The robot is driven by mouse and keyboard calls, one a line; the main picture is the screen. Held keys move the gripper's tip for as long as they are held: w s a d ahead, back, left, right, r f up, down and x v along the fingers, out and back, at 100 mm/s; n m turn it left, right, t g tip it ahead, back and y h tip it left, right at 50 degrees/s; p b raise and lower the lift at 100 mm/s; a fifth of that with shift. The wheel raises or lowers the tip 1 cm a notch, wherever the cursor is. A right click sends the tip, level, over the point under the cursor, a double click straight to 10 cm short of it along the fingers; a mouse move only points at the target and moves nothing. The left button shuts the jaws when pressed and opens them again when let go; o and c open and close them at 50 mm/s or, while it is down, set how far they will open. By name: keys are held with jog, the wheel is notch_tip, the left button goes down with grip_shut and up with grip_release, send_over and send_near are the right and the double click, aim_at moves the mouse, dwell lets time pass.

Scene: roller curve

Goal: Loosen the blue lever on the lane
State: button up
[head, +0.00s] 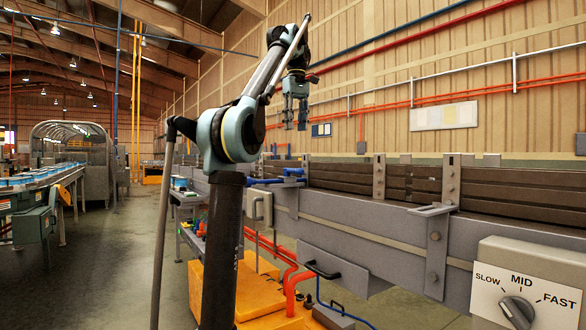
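The blue lever (280,180) is on the side of the grey roller lane (345,222), just right of my arm's elbow and near the top edge of the lane. It is small in the view, and its exact angle is hard to tell. My gripper (295,122) hangs pointing down from my raised arm, well above the lever and apart from it. Its two fingers look spread with a gap between them, and nothing shows in them.
A control box (530,285) with a SLOW, MID, FAST knob (517,312) stands at the right front. Metal brackets (437,235) rise along the lane. A black handle (323,270) juts below it. Another conveyor (40,182) runs at the left, with open floor (115,265) between.

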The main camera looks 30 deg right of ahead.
aim_at(293, 172)
notch_tip(293, 172, down, 15)
jog(key=shift+r, duration=0.1)
dwell(0.7)
grip_shut()
